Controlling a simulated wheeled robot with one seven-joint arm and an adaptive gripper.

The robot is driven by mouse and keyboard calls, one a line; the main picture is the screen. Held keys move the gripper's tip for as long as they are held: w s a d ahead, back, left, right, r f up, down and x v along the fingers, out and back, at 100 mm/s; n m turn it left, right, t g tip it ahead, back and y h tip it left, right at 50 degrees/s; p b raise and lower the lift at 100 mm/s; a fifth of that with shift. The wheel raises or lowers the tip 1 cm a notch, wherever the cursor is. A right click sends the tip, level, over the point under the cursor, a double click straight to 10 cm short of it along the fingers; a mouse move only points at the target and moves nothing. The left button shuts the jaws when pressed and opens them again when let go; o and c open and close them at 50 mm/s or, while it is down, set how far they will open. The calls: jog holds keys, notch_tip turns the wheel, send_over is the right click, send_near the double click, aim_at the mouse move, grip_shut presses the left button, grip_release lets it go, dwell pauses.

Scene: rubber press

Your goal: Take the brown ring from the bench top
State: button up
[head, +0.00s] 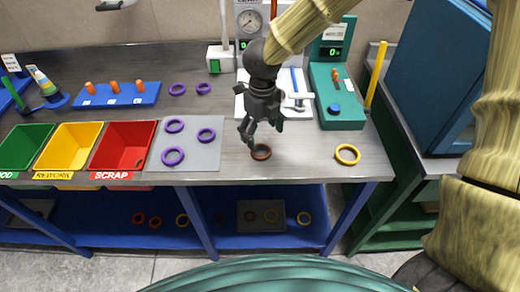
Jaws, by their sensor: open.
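The brown ring (261,153) lies flat on the grey bench top (300,165), near its front edge. My gripper (261,134) hangs just above and behind the ring, pointing down, with its fingers apart and nothing between them. The fingers stand close over the ring's far side; I cannot tell whether they touch it. The ring's front rim is in plain view.
A yellow ring (348,154) lies to the right. A grey mat (205,154) with purple rings is to the left, beside the red scrap bin (123,147). A green device (338,100) stands at the right rear. The bench front between the rings is clear.

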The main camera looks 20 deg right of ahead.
aim_at(261, 154)
jog(key=shift+w+f, duration=0.1)
jog(key=shift+f, duration=0.2)
jog(key=shift+s+f, duration=0.2)
jog(key=shift+s, duration=0.15)
jog(key=f, duration=0.3)
jog(key=shift+s+a+p, duration=0.1)
jog(key=shift+a+p, duration=0.15)
jog(key=shift+p, duration=0.15)
jog(key=shift+f, duration=0.8)
jog(key=c, duration=1)
